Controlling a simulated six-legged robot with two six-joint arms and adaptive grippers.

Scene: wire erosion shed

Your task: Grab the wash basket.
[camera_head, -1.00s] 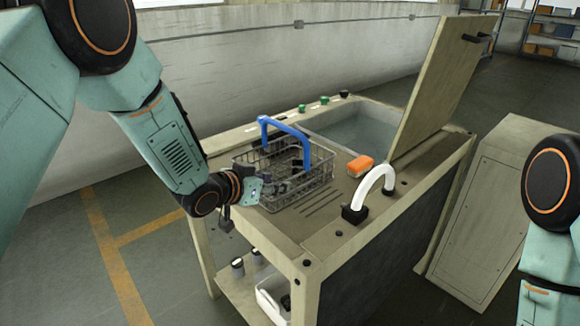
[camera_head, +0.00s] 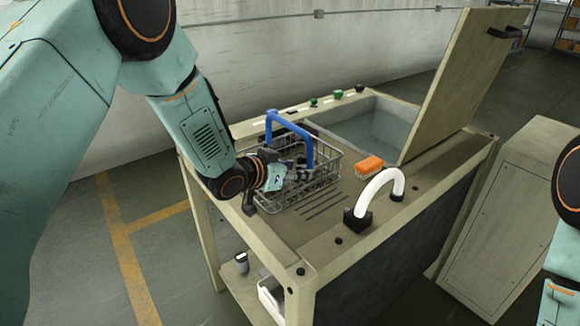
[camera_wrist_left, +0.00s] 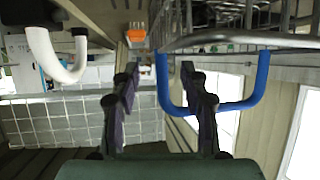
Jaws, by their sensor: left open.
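The wash basket (camera_head: 322,188) is a grey wire basket on the near-left part of the wash station's top, with an upright blue handle (camera_head: 308,145). My left gripper (camera_head: 290,176) is at the basket's near-left side, below the handle's top bar; dark parts are visible inside the basket. In the left wrist view my left gripper (camera_wrist_left: 160,88) is open, its two dark fingers apart. There the blue handle (camera_wrist_left: 240,106) hangs as a U, one upright appearing between the fingers and the right finger overlapping it. I cannot tell its depth. My right gripper is out of view.
The wash station has a water tank (camera_head: 372,125) behind the basket and a raised lid (camera_head: 455,85) at right. An orange brush (camera_head: 369,165) and a white curved spout (camera_head: 380,183) stand right of the basket. A beige cabinet (camera_head: 500,210) is farther right.

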